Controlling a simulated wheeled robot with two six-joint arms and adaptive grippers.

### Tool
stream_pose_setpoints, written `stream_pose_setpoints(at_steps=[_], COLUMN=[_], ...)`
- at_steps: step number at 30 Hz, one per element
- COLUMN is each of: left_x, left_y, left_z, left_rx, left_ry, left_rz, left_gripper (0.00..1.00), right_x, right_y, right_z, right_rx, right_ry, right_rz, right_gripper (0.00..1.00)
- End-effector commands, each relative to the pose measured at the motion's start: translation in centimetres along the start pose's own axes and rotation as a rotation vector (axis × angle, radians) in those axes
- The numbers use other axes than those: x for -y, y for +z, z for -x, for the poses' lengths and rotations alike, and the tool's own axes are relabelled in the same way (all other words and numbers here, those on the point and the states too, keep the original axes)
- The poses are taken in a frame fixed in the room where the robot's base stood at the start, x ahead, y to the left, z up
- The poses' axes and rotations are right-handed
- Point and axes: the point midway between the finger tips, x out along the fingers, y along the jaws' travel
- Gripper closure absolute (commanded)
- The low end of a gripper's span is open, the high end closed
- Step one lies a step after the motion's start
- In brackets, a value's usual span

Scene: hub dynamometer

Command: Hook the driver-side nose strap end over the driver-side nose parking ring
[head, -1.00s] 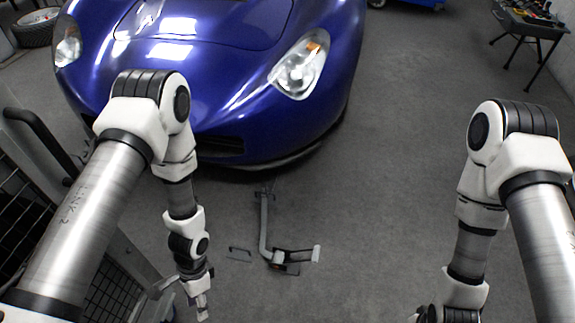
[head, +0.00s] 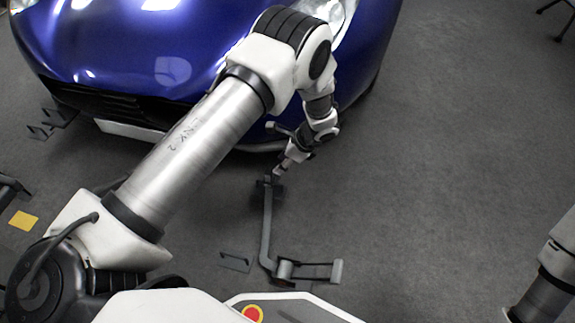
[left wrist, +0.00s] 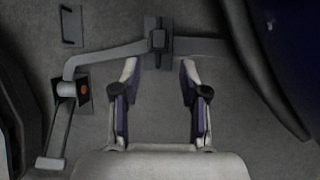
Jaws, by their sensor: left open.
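A grey strap-like band (head: 266,228) runs along the floor from a ratchet-like piece (head: 284,268) toward the car's nose. Its far end meets a dark block on a plate (head: 266,187); this block also shows in the left wrist view (left wrist: 158,40). A thin dark bracket (head: 235,262), possibly the parking ring, lies left of the band; it also shows in the left wrist view (left wrist: 68,26). I cannot tell which part is the strap end. My left gripper (head: 279,171) is open and empty, its fingertips (left wrist: 159,72) just short of the block. My right gripper is out of view.
The blue car's nose (head: 190,60) is close beyond my left gripper, partly hidden by my arm. More dark brackets (head: 42,131) stand on the floor at the left, near a yellow square (head: 23,220).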

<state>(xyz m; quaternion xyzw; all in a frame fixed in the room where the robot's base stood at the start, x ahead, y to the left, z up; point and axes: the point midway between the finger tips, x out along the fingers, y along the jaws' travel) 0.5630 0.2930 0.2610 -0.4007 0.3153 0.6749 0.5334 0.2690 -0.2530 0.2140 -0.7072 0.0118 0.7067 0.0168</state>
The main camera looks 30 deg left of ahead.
Motion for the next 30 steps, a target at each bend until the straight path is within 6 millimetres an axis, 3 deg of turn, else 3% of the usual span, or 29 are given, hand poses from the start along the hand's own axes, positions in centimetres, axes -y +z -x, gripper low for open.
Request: stream_pose_setpoints(at_steps=[11, 18, 30], left_x=[-0.1, -0.1, -0.1], left_y=[-0.3, -0.1, 0.1], left_z=[-5.4, -7.9, -8.6], left_rx=[-0.001, -0.001, 0.000], left_ry=[0.003, 0.003, 0.003], left_rz=[0.002, 0.001, 0.001], left_gripper=[0.56, 0.56, 0.56], right_x=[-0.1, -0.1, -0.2], right_y=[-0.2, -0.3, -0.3], right_z=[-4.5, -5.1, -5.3], right_rx=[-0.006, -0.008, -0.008], right_ry=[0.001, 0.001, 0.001], right_rz=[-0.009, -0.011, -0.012], right_gripper=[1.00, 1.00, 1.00])
